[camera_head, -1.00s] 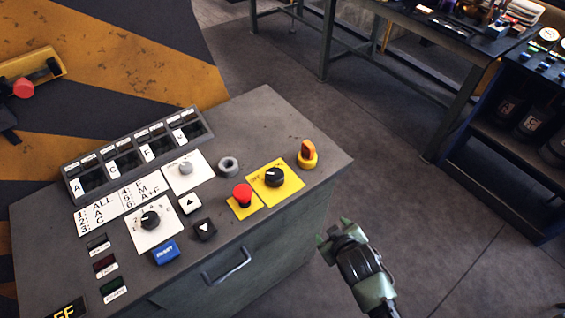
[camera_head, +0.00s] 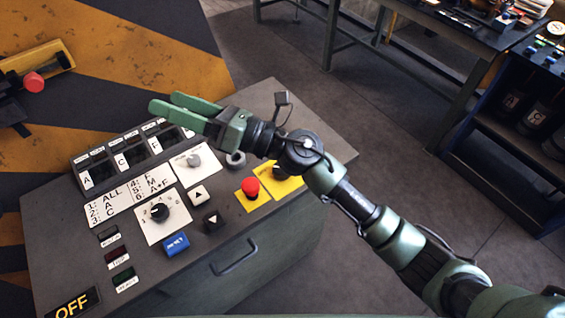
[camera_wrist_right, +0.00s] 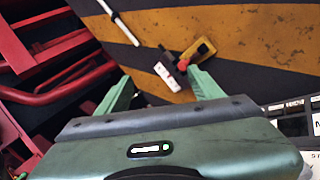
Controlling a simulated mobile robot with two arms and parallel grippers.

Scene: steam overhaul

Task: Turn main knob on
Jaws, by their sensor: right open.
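The control panel (camera_head: 258,97) is the top of a grey cabinet. A black rotary knob (camera_head: 279,171) on a yellow plate (camera_head: 291,186) is partly covered by my right arm. Another black knob (camera_head: 159,212) sits on a white plate with markings. I cannot read which one is labelled main. My right gripper (camera_head: 165,103) is open and empty above the panel's far left edge, beyond both knobs. My left gripper is not in view.
A red button (camera_head: 250,187) stands beside the yellow knob plate. A blue button (camera_head: 176,244), arrow buttons and an OFF display (camera_head: 73,303) are on the panel. A workbench (camera_head: 420,22) stands at the back. Red metal framework (camera_wrist_right: 55,85) shows in the wrist view.

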